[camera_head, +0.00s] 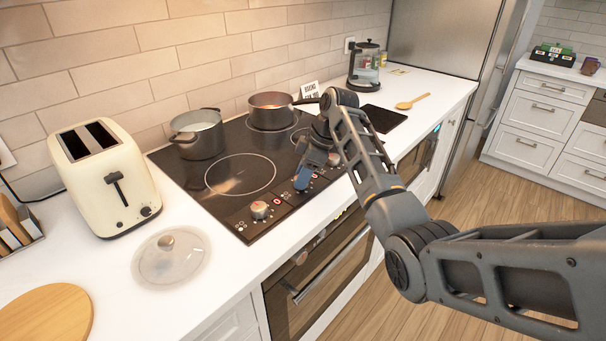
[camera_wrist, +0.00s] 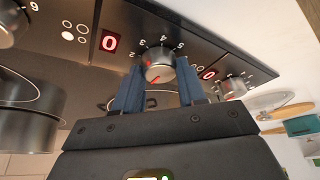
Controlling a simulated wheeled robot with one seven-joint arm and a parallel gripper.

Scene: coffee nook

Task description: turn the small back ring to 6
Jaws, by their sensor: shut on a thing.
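My gripper (camera_wrist: 157,80) is shut on a silver hob knob (camera_wrist: 158,63), with one blue finger on each side of it. The knob's red mark points to the lower left in the wrist view, away from the visible digits 2 to 5 printed around its upper side. Red displays beside it read 0, one at left (camera_wrist: 109,42) and one at right (camera_wrist: 208,75). In the head view my gripper (camera_head: 303,179) is at the front edge of the black hob (camera_head: 215,200) and hides the held knob.
Another knob (camera_head: 260,209) is at the hob's front left. A dark pot (camera_head: 198,137) and a saucepan (camera_head: 270,112) stand on the back of the hob. A glass lid (camera_head: 170,258) and a cream toaster (camera_head: 105,180) are on the counter at left.

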